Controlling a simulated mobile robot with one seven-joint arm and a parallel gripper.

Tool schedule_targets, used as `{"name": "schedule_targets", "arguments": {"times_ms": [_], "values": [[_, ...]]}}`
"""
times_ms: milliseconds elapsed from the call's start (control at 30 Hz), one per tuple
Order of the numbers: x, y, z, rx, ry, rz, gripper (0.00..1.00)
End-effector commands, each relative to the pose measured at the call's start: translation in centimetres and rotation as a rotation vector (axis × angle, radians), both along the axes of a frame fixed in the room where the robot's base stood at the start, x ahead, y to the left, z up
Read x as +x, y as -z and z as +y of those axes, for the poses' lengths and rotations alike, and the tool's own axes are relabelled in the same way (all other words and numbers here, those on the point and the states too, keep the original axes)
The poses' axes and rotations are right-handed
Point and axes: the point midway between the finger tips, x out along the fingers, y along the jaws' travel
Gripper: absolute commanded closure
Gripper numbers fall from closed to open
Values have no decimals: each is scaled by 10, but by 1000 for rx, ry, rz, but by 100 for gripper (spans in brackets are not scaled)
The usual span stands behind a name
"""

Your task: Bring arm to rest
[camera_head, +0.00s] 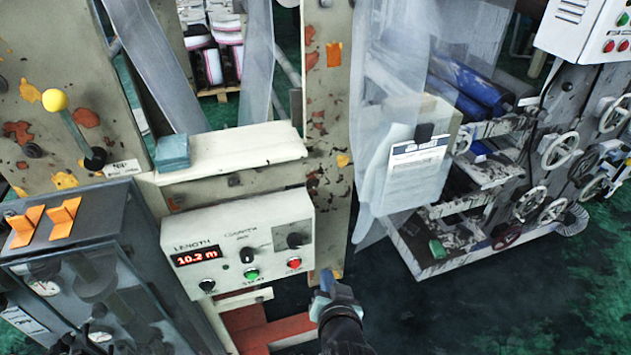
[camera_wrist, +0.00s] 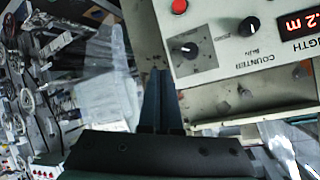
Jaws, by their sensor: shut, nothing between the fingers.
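My gripper (camera_head: 326,282) is at the bottom middle of the head view, to the right of and a little below the length counter box. In the wrist view its two fingers (camera_wrist: 160,78) lie together, shut with nothing between them. The beige counter box (camera_head: 238,250) has a red display reading 10.2 m, dark knobs and a green and a red button. It also shows at the upper right of the wrist view (camera_wrist: 215,60), beside the fingertips. I cannot tell the exact gap between gripper and machine post.
A worn machine post (camera_head: 325,130) rises behind my gripper. A clear film sheet with a paper tag (camera_head: 415,170) hangs to its right. A yellow-knobbed lever (camera_head: 72,125) and a dark cabinet with orange switches (camera_head: 65,217) stand left. Handwheels (camera_head: 560,150) stand right. Green floor (camera_head: 480,310) is open at lower right.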

Motion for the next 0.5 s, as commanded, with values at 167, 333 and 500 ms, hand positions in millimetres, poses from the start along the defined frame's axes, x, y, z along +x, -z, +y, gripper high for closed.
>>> {"name": "schedule_targets", "arguments": {"times_ms": [167, 333, 500], "values": [[38, -127, 0, -100, -13, -249, 100], [43, -258, 6, -191, -8, -504, 100], [13, -385, 14, -267, 19, -768, 100]]}}
